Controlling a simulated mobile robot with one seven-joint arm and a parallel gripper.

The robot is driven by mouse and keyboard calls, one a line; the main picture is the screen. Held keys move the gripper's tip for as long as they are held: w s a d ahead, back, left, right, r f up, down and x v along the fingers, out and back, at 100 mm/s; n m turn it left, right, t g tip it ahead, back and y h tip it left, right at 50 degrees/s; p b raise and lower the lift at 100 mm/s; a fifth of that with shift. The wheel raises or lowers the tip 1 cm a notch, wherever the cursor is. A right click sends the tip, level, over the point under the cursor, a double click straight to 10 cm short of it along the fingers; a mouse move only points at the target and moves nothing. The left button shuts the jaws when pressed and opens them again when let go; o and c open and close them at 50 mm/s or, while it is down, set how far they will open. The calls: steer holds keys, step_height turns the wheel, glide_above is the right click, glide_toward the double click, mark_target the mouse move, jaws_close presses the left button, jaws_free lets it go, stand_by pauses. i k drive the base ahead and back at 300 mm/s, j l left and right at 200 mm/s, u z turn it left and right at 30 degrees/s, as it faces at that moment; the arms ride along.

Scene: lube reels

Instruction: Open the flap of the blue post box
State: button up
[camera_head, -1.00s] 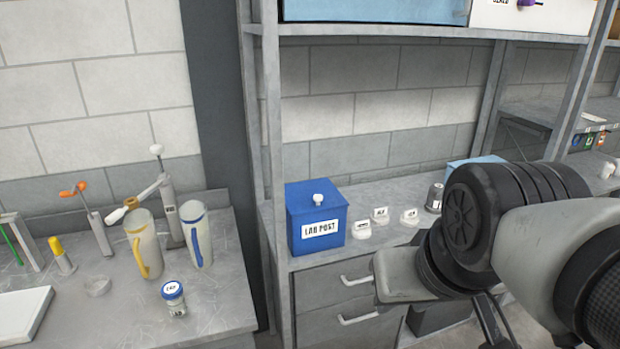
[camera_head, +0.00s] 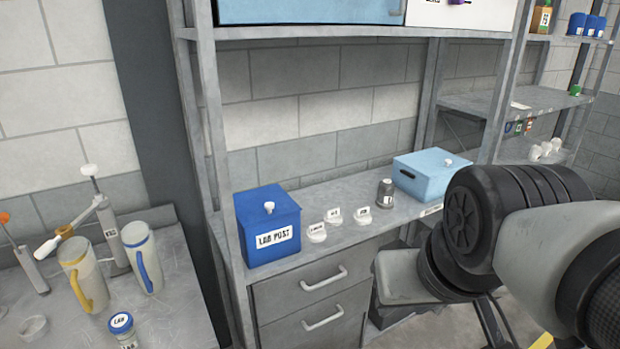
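The blue post box (camera_head: 268,226) stands on the left end of the grey shelf counter. It is a dark blue box with a white label reading "LAB POST" on its front. Its flat top lid (camera_head: 262,205) lies closed and carries a small white knob (camera_head: 269,207). My arm fills the right side of the view, well to the right of the box and apart from it. My gripper's fingertips cannot be made out in this view.
Several small white labelled pots (camera_head: 334,215) and a dark grey canister (camera_head: 385,193) stand right of the post box. A light blue box (camera_head: 432,174) stands farther right. A shelf upright (camera_head: 208,130) rises just left of the post box. Drawers with handles (camera_head: 324,278) lie below.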

mark_target(254, 207)
steer(key=i+l+u, duration=0.1)
steer(key=i+u, duration=0.15)
steer(key=i, duration=0.25)
steer(key=i+l+u, duration=0.25)
steer(key=i, duration=0.2)
